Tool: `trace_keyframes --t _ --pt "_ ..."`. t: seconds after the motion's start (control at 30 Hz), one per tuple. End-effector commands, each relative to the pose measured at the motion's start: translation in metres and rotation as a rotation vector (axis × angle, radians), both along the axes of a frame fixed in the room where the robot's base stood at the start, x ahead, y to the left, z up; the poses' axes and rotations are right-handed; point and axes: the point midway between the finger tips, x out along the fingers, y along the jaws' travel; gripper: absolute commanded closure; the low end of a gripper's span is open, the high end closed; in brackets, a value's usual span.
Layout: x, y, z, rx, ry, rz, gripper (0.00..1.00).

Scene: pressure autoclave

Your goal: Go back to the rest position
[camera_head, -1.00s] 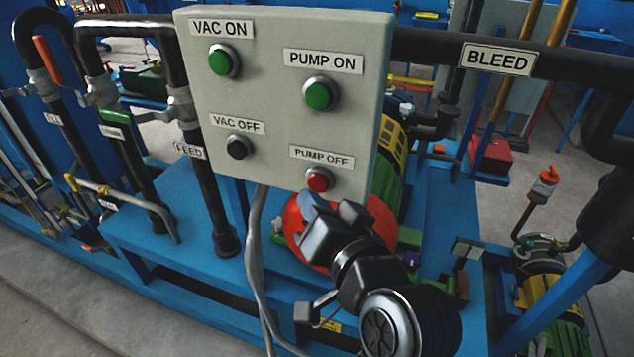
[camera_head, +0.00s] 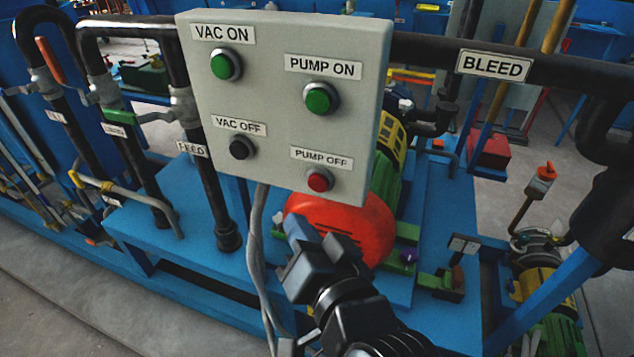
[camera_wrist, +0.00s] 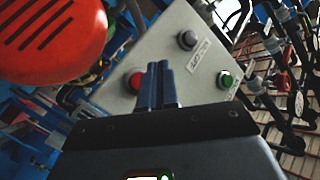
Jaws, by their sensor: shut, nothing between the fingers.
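My gripper (camera_head: 298,232) is in the lower middle of the head view, below the grey control panel (camera_head: 275,160) and in front of the red pump cover (camera_head: 350,225). Its blue fingers are together and hold nothing. In the wrist view the closed fingers (camera_wrist: 161,82) point toward the panel (camera_wrist: 175,50), with a red button (camera_wrist: 136,81) just left of the fingertips. The gripper is apart from the panel in the head view.
A black BLEED pipe (camera_head: 440,52) runs right from behind the panel. Grey cables (camera_head: 256,225) hang below the panel. A yellow and green pump (camera_head: 545,290) stands at the right. Bare floor lies lower left.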

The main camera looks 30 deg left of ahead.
Motion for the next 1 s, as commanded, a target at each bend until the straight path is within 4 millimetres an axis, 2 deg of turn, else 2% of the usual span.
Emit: trace_keyframes --t 0.5,0.6,0.67,0.77,0.87,1.0 --pt "0.0 -0.001 0.0 -0.001 0.0 -0.001 1.0" --pt "0.001 -0.01 -0.007 -0.009 0.0 -0.019 1.0" --pt "0.002 -0.025 -0.016 -0.017 -0.003 -0.046 1.0" --pt "0.002 -0.063 -0.039 -0.047 -0.015 -0.118 1.0" --pt "-0.004 -0.112 -0.062 -0.083 -0.033 -0.209 1.0" --pt "-0.022 -0.179 -0.088 -0.142 -0.062 -0.331 1.0"
